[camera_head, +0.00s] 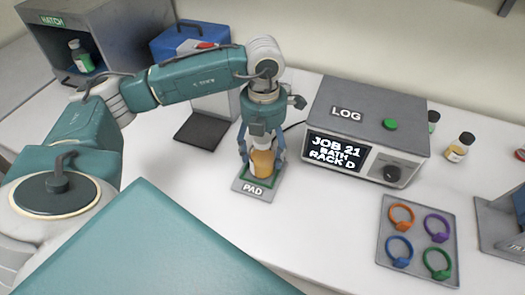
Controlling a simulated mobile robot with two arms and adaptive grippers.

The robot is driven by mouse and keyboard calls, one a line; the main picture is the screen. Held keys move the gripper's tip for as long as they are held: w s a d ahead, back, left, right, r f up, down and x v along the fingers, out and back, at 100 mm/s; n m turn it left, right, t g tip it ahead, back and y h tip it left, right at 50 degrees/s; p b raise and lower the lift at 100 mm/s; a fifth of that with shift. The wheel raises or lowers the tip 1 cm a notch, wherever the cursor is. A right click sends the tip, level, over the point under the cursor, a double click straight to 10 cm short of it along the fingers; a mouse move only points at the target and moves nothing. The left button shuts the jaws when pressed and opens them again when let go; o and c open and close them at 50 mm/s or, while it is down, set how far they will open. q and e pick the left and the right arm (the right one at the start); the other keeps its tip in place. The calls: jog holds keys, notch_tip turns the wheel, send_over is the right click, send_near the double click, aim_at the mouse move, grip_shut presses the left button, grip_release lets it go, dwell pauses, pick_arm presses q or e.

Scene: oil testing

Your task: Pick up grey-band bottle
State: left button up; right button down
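An amber bottle (262,163) with a pale upper part stands upright on or just above the grey pad (242,187) marked PAD. My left gripper (262,157) points down over it, with one finger on each side of the bottle. Whether the fingers touch the glass cannot be told. The bottle's top is partly hidden by the gripper, and I cannot make out a grey band on it. Other bottles are a green-labelled one (81,57) in the HATCH box, an amber one (459,148) and a dark one (433,121) at the right. My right gripper is not in view.
The grey LOG box (325,105) stands close right of the pad; its screen reads JOB 21, BATH, RACK D. A tray (419,249) holds orange, purple, blue and green rings. The HATCH box (117,25) and a blue-topped device (176,42) stand at the back left.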

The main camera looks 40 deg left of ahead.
pick_arm(q)
jog(key=c, duration=1.3)
jog(key=shift+r, duration=0.1)
jog(key=shift+c, duration=0.2)
